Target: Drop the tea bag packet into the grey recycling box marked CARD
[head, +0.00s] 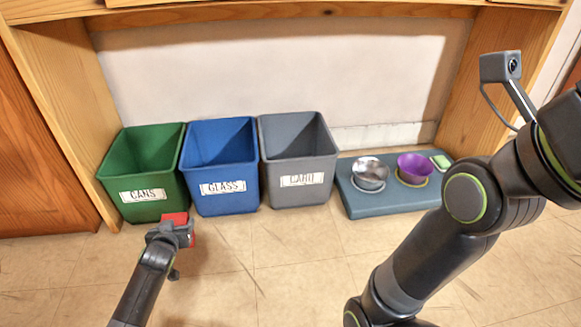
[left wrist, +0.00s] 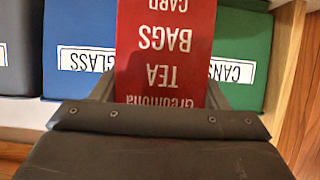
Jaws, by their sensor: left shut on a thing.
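The tea bag packet is a red box with white lettering; it fills the upper middle of the left wrist view (left wrist: 165,50) and shows small in the head view (head: 176,218). My left gripper (head: 180,232) is shut on it, in front of the bins, between the green and blue ones in the picture. The grey CARD box (head: 303,193) stands open at the right end of the bin row, to the right of the packet. Its inside looks empty. My right arm shows at the right of the head view, but its fingers are not clearly seen.
The green CANS bin (head: 142,182) and blue GLASS bin (head: 225,177) stand left of the CARD box. A blue-grey mat (head: 400,204) with a metal bowl (head: 369,174) and a purple bowl (head: 414,167) lies to its right. Wooden panels flank the row; the front floor is clear.

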